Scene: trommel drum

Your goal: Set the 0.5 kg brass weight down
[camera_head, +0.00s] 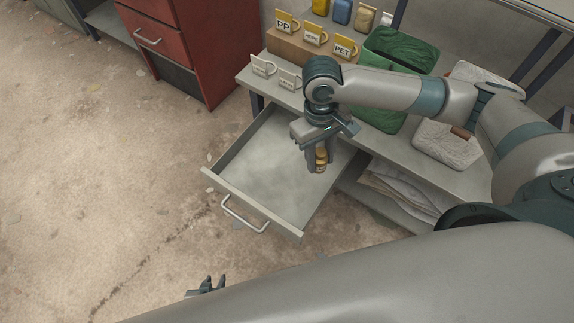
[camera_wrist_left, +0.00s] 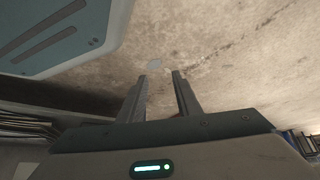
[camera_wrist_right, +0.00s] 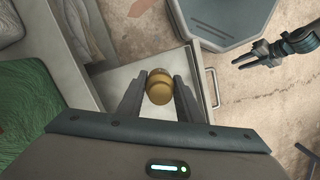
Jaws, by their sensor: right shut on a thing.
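The brass weight (camera_head: 321,158) is a small golden cylinder. My right gripper (camera_head: 318,162) is shut on it and holds it over the right part of the open grey drawer (camera_head: 248,185). In the right wrist view the brass weight (camera_wrist_right: 159,87) sits between the two fingers, with the pale drawer floor around it. How high it hangs above the drawer floor I cannot tell. My left gripper (camera_head: 207,287) is low over the floor at the bottom of the head view. In the left wrist view its fingers (camera_wrist_left: 161,92) are apart with nothing between them.
Green (camera_head: 398,50) and white (camera_head: 447,140) bags lie to the right. Papers (camera_head: 400,190) fill a shelf below. A red cabinet (camera_head: 185,40) stands at the back left.

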